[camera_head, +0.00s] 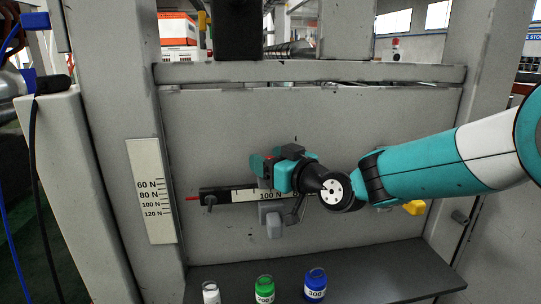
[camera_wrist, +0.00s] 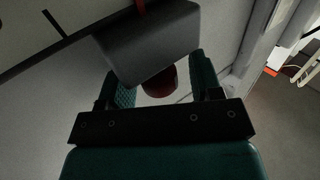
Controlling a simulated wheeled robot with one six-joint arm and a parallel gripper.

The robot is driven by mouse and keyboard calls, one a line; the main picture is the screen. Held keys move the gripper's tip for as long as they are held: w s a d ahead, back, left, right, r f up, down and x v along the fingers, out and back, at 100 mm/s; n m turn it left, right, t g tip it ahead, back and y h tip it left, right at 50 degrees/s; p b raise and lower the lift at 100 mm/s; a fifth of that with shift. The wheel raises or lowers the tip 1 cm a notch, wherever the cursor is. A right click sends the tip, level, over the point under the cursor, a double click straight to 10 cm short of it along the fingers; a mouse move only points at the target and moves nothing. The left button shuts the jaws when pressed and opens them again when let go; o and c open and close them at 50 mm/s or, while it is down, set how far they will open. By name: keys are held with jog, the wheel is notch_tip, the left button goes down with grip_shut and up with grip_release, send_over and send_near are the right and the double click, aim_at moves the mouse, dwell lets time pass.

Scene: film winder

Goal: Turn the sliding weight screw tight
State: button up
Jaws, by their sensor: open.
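The sliding weight (camera_wrist: 148,42) shows in the wrist view as a grey block at the top. A dark red knob (camera_wrist: 160,82), apparently its screw, sticks out below the block. My gripper (camera_wrist: 163,88) is open, with one teal finger on each side of the knob. I cannot tell whether either finger touches it. In the head view my gripper (camera_head: 264,166) is at the dark scale bar (camera_head: 236,196) marked 100 N. It hides the screw and part of the weight there. A grey part of the weight (camera_head: 272,218) hangs below the bar.
A plate with 60 to 120 N marks (camera_head: 150,192) is left of the bar. A dark shelf (camera_head: 385,284) below carries a white bottle (camera_head: 211,293), a green one (camera_head: 264,290) and a blue one (camera_head: 315,286). A yellow knob (camera_head: 415,208) is at the right.

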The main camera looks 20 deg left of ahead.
jog(key=c, duration=0.9)
